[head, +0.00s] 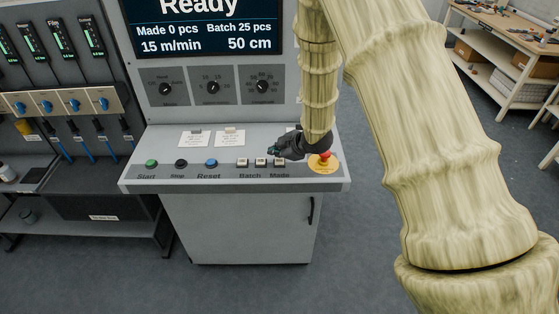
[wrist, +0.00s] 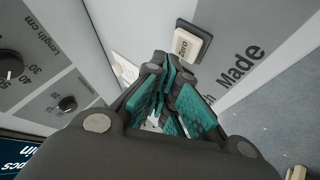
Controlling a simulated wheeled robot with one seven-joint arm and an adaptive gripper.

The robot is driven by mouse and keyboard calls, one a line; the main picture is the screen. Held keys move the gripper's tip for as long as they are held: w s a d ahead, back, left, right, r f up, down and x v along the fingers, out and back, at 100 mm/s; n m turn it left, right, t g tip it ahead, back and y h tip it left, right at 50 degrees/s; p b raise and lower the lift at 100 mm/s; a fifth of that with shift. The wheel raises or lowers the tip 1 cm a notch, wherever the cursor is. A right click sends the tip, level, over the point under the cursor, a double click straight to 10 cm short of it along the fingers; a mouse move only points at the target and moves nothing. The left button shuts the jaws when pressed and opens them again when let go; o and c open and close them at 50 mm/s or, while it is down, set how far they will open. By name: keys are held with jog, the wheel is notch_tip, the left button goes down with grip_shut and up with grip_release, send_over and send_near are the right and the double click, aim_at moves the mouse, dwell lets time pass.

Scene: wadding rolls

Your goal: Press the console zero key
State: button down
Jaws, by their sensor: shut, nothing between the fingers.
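The zero key (wrist: 190,42) is a cream square button marked "Zero" in a dark frame, near the printed word "Made" in the wrist view. In the head view it appears to be the rightmost small white key (head: 278,162), above the "Made" label. My gripper (head: 274,151) is over the console's sloping panel, just behind that key. Its teal-padded fingertips (wrist: 168,78) are close together, empty, and beside the key in the wrist view. They do not cover the key; I cannot tell their height above the panel.
A red emergency stop (head: 324,160) on a yellow base stands right of my gripper. Two more white keys (head: 251,162) are to the left, then blue Reset (head: 211,163), black Stop (head: 181,163) and green Start (head: 151,163). The screen (head: 205,28) reads "Ready", "Made 0 pcs".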

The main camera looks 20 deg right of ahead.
aim_at(277, 162)
jog(key=shift+r+p, duration=1.6)
jog(key=shift+r, duration=0.9)
jog(key=shift+f, duration=0.1)
